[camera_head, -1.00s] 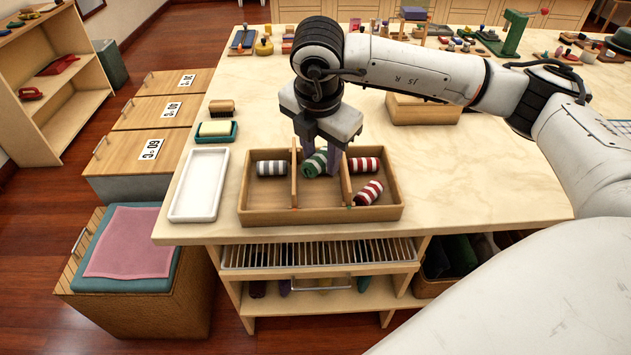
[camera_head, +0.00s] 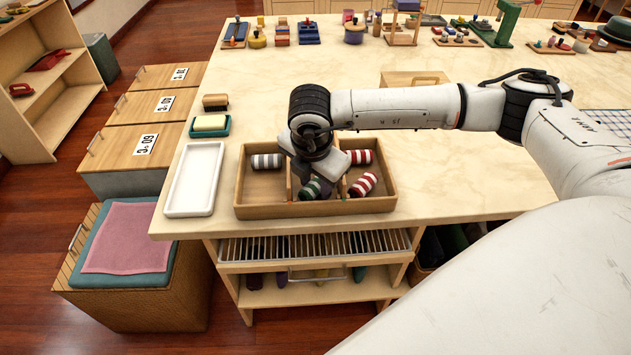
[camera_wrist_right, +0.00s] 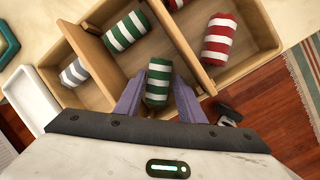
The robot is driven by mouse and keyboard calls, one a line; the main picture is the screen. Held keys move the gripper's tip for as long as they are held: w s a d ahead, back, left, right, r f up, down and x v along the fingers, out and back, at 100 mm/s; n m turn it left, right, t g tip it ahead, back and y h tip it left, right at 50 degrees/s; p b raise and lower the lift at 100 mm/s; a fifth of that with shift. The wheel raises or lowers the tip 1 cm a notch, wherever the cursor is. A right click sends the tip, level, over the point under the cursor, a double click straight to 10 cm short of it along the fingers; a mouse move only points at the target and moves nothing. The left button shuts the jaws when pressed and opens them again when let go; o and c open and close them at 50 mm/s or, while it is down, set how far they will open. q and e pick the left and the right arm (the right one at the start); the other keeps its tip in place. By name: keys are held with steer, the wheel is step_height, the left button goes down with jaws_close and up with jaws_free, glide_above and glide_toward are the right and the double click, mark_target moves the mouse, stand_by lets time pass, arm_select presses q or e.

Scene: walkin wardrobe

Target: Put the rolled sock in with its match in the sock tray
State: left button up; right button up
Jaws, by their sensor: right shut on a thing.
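The wooden sock tray (camera_head: 272,211) has three compartments side by side. My right gripper (camera_wrist_right: 157,97) is shut on a green-and-white striped rolled sock (camera_wrist_right: 158,82), low at the front of the middle compartment. A green-and-white sock (camera_head: 314,188) shows below the gripper in the head view. Its match (camera_wrist_right: 126,31) lies tilted farther back in that compartment, apart from the held sock. I cannot tell if the held sock touches the tray floor. A grey-and-white sock (camera_head: 267,161) lies in the left compartment. Two red-and-white socks (camera_head: 362,184) lie in the right one. My left gripper is not in view.
A white empty tray (camera_head: 195,180) stands left of the sock tray. A soap dish (camera_head: 210,125) and a brush (camera_head: 215,102) lie behind it. A wooden box (camera_head: 415,79) stands farther back. Tabletop right of the sock tray is clear.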

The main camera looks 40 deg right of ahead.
steer(key=shift+f, duration=0.25)
steer(key=o, duration=1.1)
steer(key=shift+r, duration=0.15)
